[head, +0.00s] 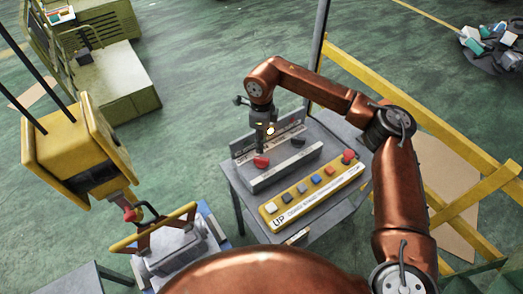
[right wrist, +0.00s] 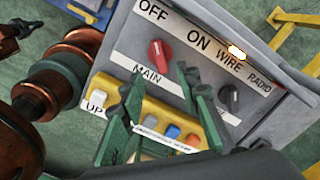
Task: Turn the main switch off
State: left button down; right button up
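The main switch is a red knob (head: 261,162) on a grey control box (head: 285,172). In the right wrist view the red knob (right wrist: 160,53) sits above the MAIN label and below the OFF and ON labels. I cannot tell for sure which label it points to. My right gripper (head: 261,148) comes down close above the red knob. In the right wrist view its two green fingers (right wrist: 163,92) are spread with nothing between them, and the knob shows just beyond the tips. I cannot tell whether they touch it. My left gripper is not in view.
A black knob (right wrist: 230,98) sits right of the red one. A yellow button panel (head: 312,196) marked UP lies in front on the grey table. A yellow hook block (head: 70,150) hangs at left above a grey part. Yellow railing (head: 350,75) stands behind and right.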

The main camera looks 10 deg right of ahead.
jog(key=shift+r, duration=1.5)
